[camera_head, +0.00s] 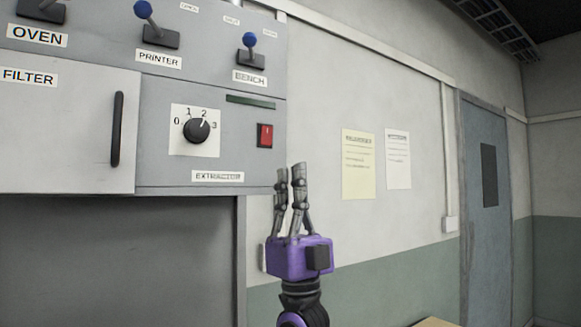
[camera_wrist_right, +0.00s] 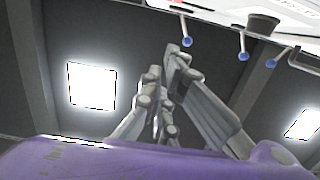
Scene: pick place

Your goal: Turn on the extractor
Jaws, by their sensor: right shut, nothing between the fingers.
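The extractor panel (camera_head: 155,165) is on the grey cabinet at the left of the head view. It has a black dial (camera_head: 197,131) marked 0 to 3, a red rocker switch (camera_head: 265,135), a dark green strip (camera_head: 250,101) above the switch and an EXTRACTOR label (camera_head: 217,177). The dial's pointer appears turned toward the upper right, near 2. My right gripper (camera_head: 290,172) points up, below and to the right of the red switch, apart from it in the picture. Its fingers are shut and empty; they also show in the right wrist view (camera_wrist_right: 165,70). My left gripper is not in view.
Blue-knobbed levers for PRINTER (camera_head: 152,25) and BENCH (camera_head: 251,50) stick out above the panel. A FILTER door (camera_head: 60,130) with a black handle is at the left. Two notices (camera_head: 358,164) hang on the wall, with a blue-grey door (camera_head: 487,200) farther right.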

